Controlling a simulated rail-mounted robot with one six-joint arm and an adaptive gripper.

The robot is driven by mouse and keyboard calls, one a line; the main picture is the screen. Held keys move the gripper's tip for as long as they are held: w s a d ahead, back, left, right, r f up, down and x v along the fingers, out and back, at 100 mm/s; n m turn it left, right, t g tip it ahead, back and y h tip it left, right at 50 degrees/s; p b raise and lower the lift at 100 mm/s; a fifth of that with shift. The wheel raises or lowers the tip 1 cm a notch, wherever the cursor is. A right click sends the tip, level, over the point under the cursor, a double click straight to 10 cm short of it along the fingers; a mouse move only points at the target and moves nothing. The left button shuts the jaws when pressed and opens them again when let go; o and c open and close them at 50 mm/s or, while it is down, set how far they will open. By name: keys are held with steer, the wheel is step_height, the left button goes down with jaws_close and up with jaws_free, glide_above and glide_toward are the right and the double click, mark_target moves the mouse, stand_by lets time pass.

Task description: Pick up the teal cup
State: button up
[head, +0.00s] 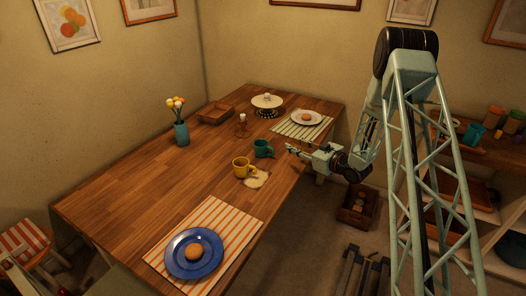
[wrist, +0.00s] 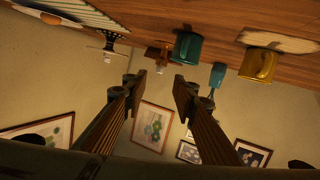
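The teal cup (head: 262,149) stands upright on the wooden table near its right edge, just behind the yellow cup (head: 241,168). My gripper (head: 291,150) is to the right of the teal cup, apart from it, near the table edge. In the wrist view, which shows the scene upside down, the teal cup (wrist: 187,47) is beyond the fingertips, a little right of centre. My gripper (wrist: 160,84) is open there, with nothing between its fingers.
The yellow cup (wrist: 258,65) stands close to the teal cup. A candle holder (head: 242,127), a teal flower vase (head: 181,134), a wooden tray (head: 215,113), a cake stand (head: 267,101), and a blue plate (head: 193,255) are on the table (head: 130,185). The table's left part is clear.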

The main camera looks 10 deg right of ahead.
steer(key=y, duration=0.2)
glide_toward(273, 150)
steer(key=shift+s+d+f+t, duration=0.2)
steer(key=shift+s+d+f, duration=0.05)
steer(key=shift+s+d, duration=0.3)
steer(key=shift+s+d+f+t, duration=0.2)
steer(key=shift+s+d+f, duration=0.15)
steer(key=shift+d, duration=0.25)
steer(key=shift+s+a+f+y, duration=0.1)
steer(key=shift+s+f+y, duration=0.3)
steer(key=shift+s+f, duration=0.1)
steer(key=shift+x, duration=4.3)
steer(key=shift+b+x, duration=0.65)
steer(key=shift+x, duration=1.9)
steer(key=shift+r, duration=0.2)
